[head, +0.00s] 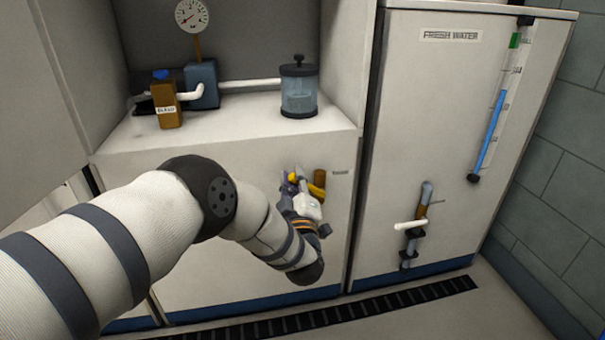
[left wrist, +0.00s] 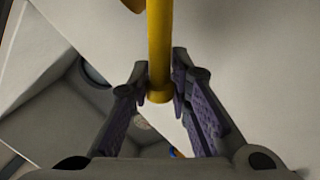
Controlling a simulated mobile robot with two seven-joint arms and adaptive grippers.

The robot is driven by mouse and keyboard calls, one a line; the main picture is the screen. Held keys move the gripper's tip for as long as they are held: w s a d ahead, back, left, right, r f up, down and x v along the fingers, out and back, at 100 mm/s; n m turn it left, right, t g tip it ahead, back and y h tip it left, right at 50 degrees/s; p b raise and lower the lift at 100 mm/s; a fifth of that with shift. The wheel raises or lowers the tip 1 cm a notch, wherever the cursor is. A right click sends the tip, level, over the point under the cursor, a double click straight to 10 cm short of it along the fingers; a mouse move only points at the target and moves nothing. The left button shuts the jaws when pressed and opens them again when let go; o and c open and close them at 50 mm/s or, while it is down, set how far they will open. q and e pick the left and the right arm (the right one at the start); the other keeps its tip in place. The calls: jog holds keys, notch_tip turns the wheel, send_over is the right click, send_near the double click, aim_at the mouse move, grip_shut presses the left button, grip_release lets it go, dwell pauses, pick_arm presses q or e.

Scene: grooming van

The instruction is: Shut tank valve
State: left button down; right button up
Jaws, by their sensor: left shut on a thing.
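A yellow lever (head: 317,190) sits on a brown fitting (head: 320,177) on the front of the white cabinet. My left gripper (head: 292,180) is at this lever and shut on it. In the left wrist view the yellow lever (left wrist: 159,45) runs down between the purple-padded fingers of the left gripper (left wrist: 160,82), with its end near the fingertips. To the right, the tank panel labelled FRESH WATER (head: 452,36) carries a pipe valve with a white lever (head: 409,225), lying roughly crosswise to its pipe. The gripper is apart from that white lever. My right gripper is not in view.
On the cabinet's shelf stand a brown bottle (head: 166,105), a pump with a gauge (head: 191,15) and a clear jar (head: 298,92). A blue level tube (head: 487,130) is on the tank panel. A dark floor grating (head: 330,312) runs along the cabinet's foot.

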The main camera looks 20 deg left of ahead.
pick_arm(q)
jog(key=shift+s+a+f+n+g+y+b, duration=0.1)
jog(key=shift+s+a+f+n+y+b, duration=0.3)
jog(key=shift+f+n, duration=0.8)
jog(key=shift+w+a+f+n+g+y+b, duration=0.2)
jog(key=shift+f+n+b, duration=0.45)
jog(key=shift+n, duration=1.1)
jog(key=shift+s+a+f+n+y+b, duration=0.15)
jog(key=shift+s+f+n+y+b, duration=0.3)
jog(key=shift+f+n, duration=0.75)
jog(key=shift+w+r+n, duration=0.1)
jog(key=shift+r+n, duration=0.1)
jog(key=shift+n, duration=0.15)
jog(key=c, duration=1.6)
grip_release()
